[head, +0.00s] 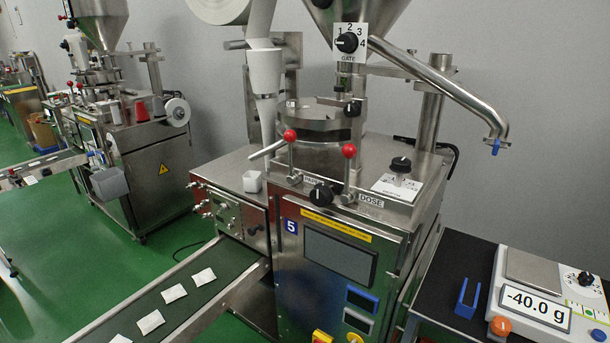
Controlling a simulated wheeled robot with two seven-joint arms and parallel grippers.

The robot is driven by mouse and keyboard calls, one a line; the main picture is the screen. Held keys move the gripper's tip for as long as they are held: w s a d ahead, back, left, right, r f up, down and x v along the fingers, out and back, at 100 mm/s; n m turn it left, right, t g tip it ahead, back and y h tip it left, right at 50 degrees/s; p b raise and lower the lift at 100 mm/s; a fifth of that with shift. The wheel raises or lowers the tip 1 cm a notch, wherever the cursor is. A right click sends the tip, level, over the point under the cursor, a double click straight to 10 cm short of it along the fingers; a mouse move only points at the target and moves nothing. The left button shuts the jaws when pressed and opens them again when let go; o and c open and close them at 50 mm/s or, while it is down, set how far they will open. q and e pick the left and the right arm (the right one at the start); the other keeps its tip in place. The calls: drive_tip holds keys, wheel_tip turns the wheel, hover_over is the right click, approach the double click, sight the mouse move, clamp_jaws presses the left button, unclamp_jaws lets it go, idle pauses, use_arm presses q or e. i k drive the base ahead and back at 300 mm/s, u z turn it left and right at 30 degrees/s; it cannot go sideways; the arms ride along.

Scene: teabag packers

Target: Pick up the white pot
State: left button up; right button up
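A small white pot (252,181) stands upright on the steel top of the packing machine marked 5, at its front left corner. It is left of the red-knobbed levers and beside the paper forming tube. I cannot see clearly what is inside it. Neither of my grippers is in view, and nothing is touching the pot.
A conveyor (232,262) carries several teabags below the pot. Levers with red knobs (290,136) rise close to its right. A scale (540,290) reading -40.0 g and a blue holder (467,298) are on the black side table (455,262). Another machine (150,165) stands behind left.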

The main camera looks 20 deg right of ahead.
sight(253, 181)
drive_tip(key=z, duration=0.2)
drive_tip(key=i, duration=0.85)
drive_tip(key=u, duration=0.2)
